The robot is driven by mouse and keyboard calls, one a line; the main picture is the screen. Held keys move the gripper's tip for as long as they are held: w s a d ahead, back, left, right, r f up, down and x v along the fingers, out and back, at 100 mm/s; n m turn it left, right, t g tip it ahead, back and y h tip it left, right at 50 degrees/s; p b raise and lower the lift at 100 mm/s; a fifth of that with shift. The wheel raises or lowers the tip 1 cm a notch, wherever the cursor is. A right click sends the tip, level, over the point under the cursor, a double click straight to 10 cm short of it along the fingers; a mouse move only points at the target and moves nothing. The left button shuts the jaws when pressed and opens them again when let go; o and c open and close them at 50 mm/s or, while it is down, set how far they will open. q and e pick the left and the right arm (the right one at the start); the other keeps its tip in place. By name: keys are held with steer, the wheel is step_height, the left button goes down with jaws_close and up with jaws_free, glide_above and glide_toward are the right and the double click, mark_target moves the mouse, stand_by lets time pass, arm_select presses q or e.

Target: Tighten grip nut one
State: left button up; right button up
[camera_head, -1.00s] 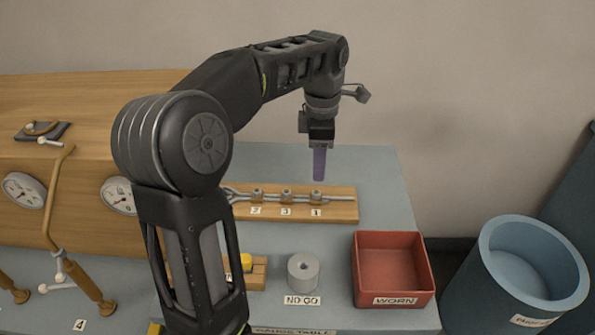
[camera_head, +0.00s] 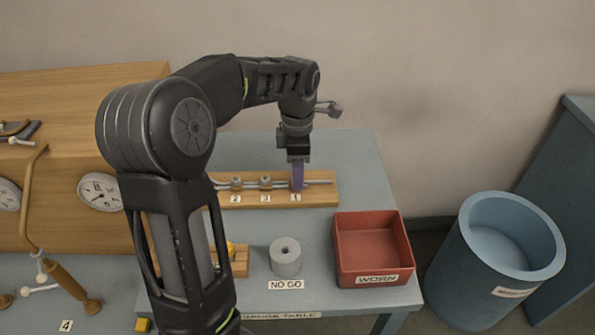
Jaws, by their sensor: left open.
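A wooden board (camera_head: 325,199) on the blue-grey table carries a metal rod with grip nuts labelled 1, 2 and 3. Grip nut one, behind the label 1 (camera_head: 295,198), is hidden by my left gripper. My left gripper (camera_head: 297,186) points straight down, its purple fingers at the rod right above that label. It is open; whether the fingers touch the nut cannot be told. Nut three (camera_head: 265,183) and nut two (camera_head: 236,184) stand to its left on the rod. My right gripper is not in view.
A grey NO GO cylinder (camera_head: 285,258) stands in front of the board, with a red WORN tray (camera_head: 344,260) to its right. A blue bin (camera_head: 446,262) stands beyond the table's right edge. A wooden cabinet with gauges (camera_head: 99,191) is at the left.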

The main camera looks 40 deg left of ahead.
arm_select(q)
steer(key=shift+f, duration=0.15)
steer(key=shift+c, duration=0.4)
jaws_close()
